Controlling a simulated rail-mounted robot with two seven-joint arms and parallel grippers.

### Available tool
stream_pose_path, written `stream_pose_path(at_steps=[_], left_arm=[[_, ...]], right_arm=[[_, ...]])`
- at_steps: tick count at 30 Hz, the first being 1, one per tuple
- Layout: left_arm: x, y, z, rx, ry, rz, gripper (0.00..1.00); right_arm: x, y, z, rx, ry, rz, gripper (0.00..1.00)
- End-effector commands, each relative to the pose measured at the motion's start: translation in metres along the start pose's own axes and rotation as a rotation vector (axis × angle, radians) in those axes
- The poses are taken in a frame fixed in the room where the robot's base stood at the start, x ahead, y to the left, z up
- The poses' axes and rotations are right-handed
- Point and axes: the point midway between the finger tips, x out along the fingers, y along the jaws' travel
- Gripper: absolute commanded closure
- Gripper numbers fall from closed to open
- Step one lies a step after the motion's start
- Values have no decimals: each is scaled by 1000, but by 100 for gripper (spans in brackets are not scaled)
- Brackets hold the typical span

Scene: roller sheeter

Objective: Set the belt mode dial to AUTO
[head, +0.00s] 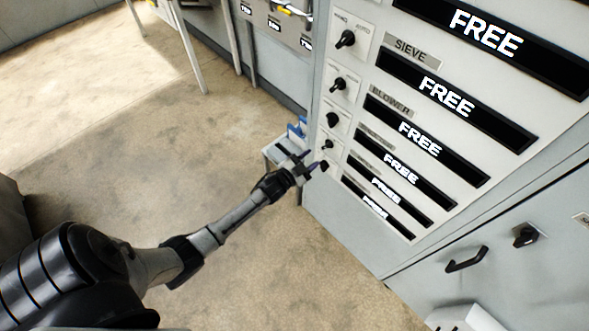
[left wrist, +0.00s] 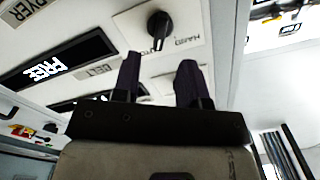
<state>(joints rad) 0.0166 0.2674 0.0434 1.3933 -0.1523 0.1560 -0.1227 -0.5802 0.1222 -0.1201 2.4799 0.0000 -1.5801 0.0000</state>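A white control panel carries a column of black rotary dials. In the left wrist view a black dial (left wrist: 159,24) sits on a plate with upside-down HAND and AUTO lettering; a small BELT label (left wrist: 97,71) is nearby. In the head view my left gripper (head: 308,162) is beside the lowest dials of the panel (head: 330,205); which one is the belt dial is too small to read. My right gripper is not in view.
Black displays reading FREE (head: 446,96) run down the panel, with SIEVE (head: 411,50) and BLOWER (head: 391,104) labels. A cabinet door handle (head: 467,259) sticks out at lower right. A small table with blue items (head: 297,128) is behind my gripper.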

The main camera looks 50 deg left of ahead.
Motion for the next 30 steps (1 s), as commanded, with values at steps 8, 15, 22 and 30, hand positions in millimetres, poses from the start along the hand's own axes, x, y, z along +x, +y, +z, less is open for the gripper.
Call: stream_pose_path(at_steps=[8,15,22,30], left_arm=[[-51,0,0,0,0,0,61],[-73,0,0,0,2,-1,61],[-78,0,0,0,1,-1,61],[-78,0,0,0,1,-1,61]], right_arm=[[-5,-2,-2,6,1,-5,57],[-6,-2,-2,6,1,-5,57],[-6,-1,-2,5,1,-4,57],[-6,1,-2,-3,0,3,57]])
